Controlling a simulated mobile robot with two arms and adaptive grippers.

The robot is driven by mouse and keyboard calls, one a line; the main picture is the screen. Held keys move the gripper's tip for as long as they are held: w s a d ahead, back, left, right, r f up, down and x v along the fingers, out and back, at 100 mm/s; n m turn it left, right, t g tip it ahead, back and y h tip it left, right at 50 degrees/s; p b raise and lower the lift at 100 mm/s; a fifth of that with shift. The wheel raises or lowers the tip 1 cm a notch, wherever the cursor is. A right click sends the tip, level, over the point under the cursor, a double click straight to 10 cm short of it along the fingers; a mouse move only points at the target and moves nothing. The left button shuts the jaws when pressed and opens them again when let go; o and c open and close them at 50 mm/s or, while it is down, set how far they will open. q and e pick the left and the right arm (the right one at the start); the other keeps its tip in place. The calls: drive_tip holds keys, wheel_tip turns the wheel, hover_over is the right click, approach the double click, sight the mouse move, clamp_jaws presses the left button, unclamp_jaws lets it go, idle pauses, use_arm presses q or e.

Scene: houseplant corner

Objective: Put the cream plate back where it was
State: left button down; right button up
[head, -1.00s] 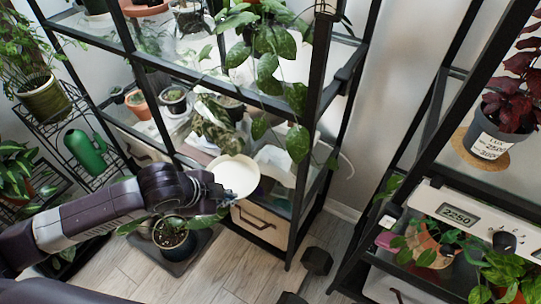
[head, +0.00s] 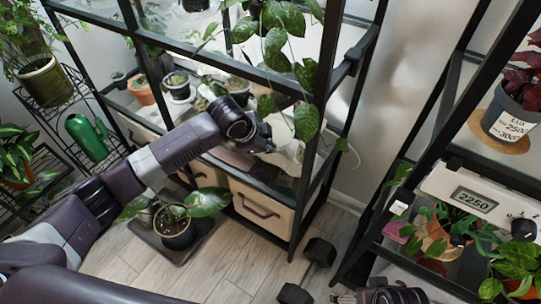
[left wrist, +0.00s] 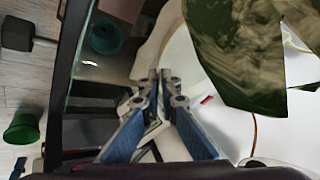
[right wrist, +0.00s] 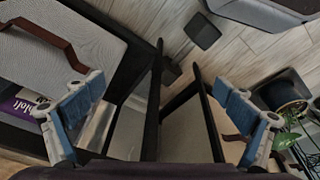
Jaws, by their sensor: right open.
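The cream plate (left wrist: 207,82) is a large pale surface with a curved rim in the left wrist view. My left gripper (left wrist: 160,78) has its fingertips nearly together at the rim and looks shut on it. In the head view the left gripper (head: 264,137) reaches inside the black shelf unit, above its lower glass shelf. The plate is mostly hidden there behind the gripper, post and leaves. My right gripper (right wrist: 158,85) is open and empty in the right wrist view, and shows at the head view's bottom edge (head: 392,296).
Trailing leaves (head: 306,121) hang by the front post, close to the left gripper. Small pots (head: 176,84) stand left on the same shelf. A potted plant (head: 174,225) stands on the floor under my left arm. A dumbbell (head: 319,251) lies near the post's foot.

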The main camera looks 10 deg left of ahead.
use_arm(q)
wheel_tip(320, 180, down, 4)
drive_tip(key=shift+w+d+r+b, duration=0.1)
drive_tip(key=shift+w+r+b, duration=0.05)
drive_tip(key=shift+b, duration=0.5)
use_arm(e)
drive_tip(key=v, duration=0.5)
drive_tip(key=shift+w+d+r, duration=0.1)
drive_tip(key=shift+w, duration=0.3)
use_arm(q)
drive_tip(key=c, duration=2.4)
unclamp_jaws()
drive_tip(key=shift+r, duration=0.25)
drive_tip(key=shift+p+v, duration=1.65)
drive_tip(key=shift+v, duration=4.1)
use_arm(e)
wheel_tip(320, 180, down, 12)
drive_tip(key=shift+r, duration=0.2)
